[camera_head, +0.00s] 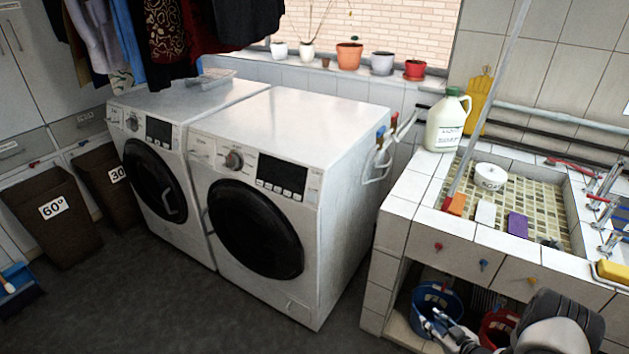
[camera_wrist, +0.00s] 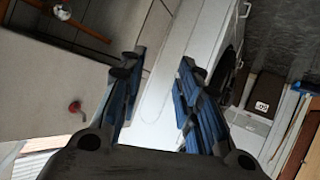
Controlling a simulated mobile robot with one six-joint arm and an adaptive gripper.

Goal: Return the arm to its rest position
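My gripper (camera_head: 436,326) shows at the lower right of the head view, in front of the open space under the tiled sink. In that view it overlaps the blue bucket (camera_head: 437,297), and my arm runs off to its right. In the wrist view the two blue-padded fingers of my gripper (camera_wrist: 158,72) stand apart with nothing held between them. The gripper is open and empty.
The tiled sink (camera_head: 405,213) with a shelf below stands close to my arm. A red bucket (camera_head: 497,325) is partly hidden by it. Two washing machines (camera_head: 330,160) stand to the left. The dark floor (camera_head: 170,310) before them is clear.

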